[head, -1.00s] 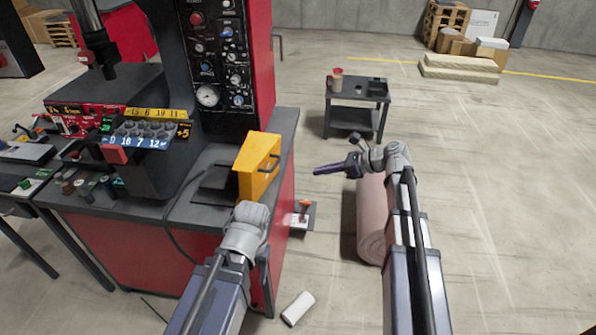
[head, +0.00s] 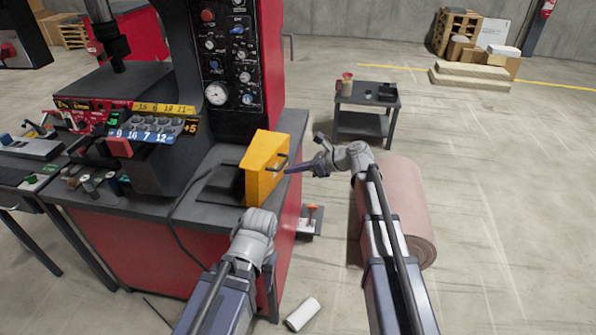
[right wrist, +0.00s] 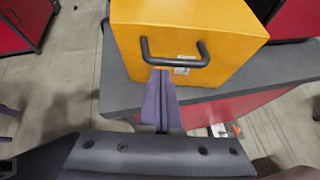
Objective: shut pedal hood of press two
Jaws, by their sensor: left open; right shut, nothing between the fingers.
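The yellow hood (head: 262,168) is a box with a black bar handle (head: 277,163) on its right face. It stands at the right end of the press bench (head: 217,214), with a dark flat plate (head: 218,184) to its left. My right gripper (head: 288,170) is shut and empty, its purple fingers pointing at the handle. In the right wrist view the fingertips (right wrist: 160,76) overlap the lower edge of the handle (right wrist: 176,62) on the hood (right wrist: 190,25); I cannot tell whether they touch. My left gripper (head: 266,262) is low in front of the bench, its fingers mostly hidden.
The press column with gauge and knobs (head: 230,60) rises behind the bench. A pink roll (head: 405,205) lies beside my right arm. A small dark cart (head: 365,105) stands behind. A white cylinder (head: 302,314) lies on the floor. Open floor is at the right.

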